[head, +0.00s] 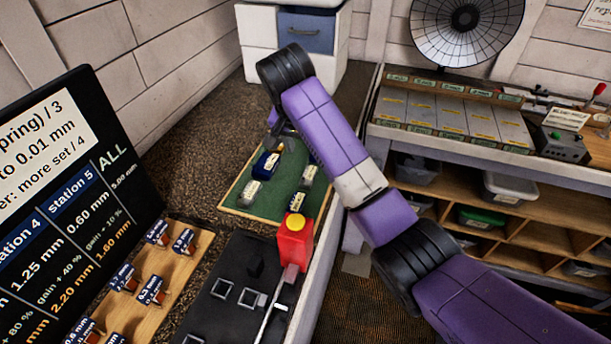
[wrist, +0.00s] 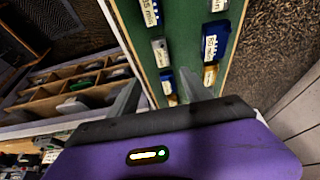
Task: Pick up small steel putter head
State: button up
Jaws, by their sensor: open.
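A green mat (head: 232,199) with a wooden rim holds several small putter heads with labels, some steel-coloured and some blue. A small steel-coloured head (head: 308,174) lies on its right side and a dark blue one (head: 266,164) near its middle. The labels are too small to tell which is the small steel putter head. In the wrist view a silver head (wrist: 160,52) lies ahead of the fingertips and a blue head (wrist: 214,42) to its right. My gripper (wrist: 160,78) is open and empty over the mat's edge area; in the head view my gripper (head: 276,130) is partly hidden by my arm.
A black tray (head: 235,300) and a wooden board with labelled blocks (head: 150,275) lie nearer. A dark sign (head: 75,200) stands left. Shelves (head: 520,215) are at the right.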

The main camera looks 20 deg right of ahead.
jog(key=b, duration=0.5)
send_near(309, 174)
jog(key=f, duration=0.1)
jog(key=shift+p+x, duration=0.6)
jog(key=shift+x, duration=3.15)
jog(key=shift+w+r, duration=0.1)
jog(key=shift+w, duration=0.05)
grip_shut()
